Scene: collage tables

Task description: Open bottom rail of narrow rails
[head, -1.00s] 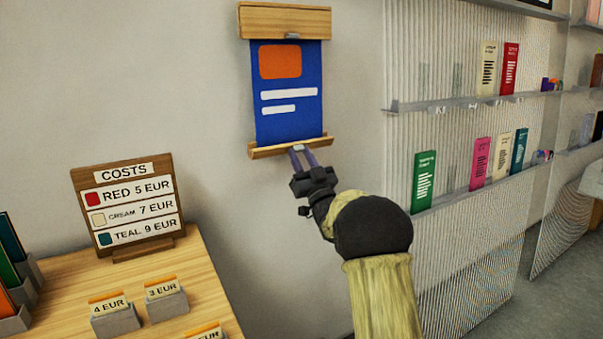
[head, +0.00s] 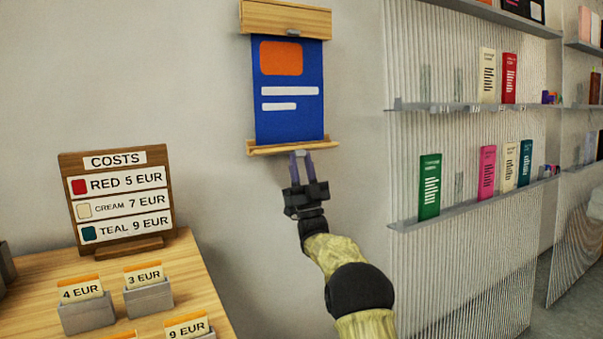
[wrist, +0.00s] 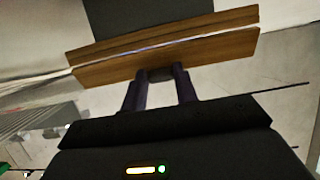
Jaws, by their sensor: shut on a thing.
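A blue poster (head: 288,118) with an orange block hangs on the wall between a wooden top rail (head: 285,18) and a narrow wooden bottom rail (head: 268,150). The top rail has a small grey tab. My gripper (head: 301,155) is below the middle of the bottom rail, its two fingers pointing up and shut on the bottom rail's small tab. In the wrist view the bottom rail (wrist: 205,51) shows as two wooden strips with a pale line between them. The fingers (wrist: 160,77) close around the dark tab, mostly hidden between them.
A wooden table (head: 200,280) at lower left bears a costs sign (head: 122,200) and several price-card holders (head: 148,297). At right, a ribbed panel (head: 470,250) carries shelves (head: 470,202) of brochures. The wall around the poster is bare.

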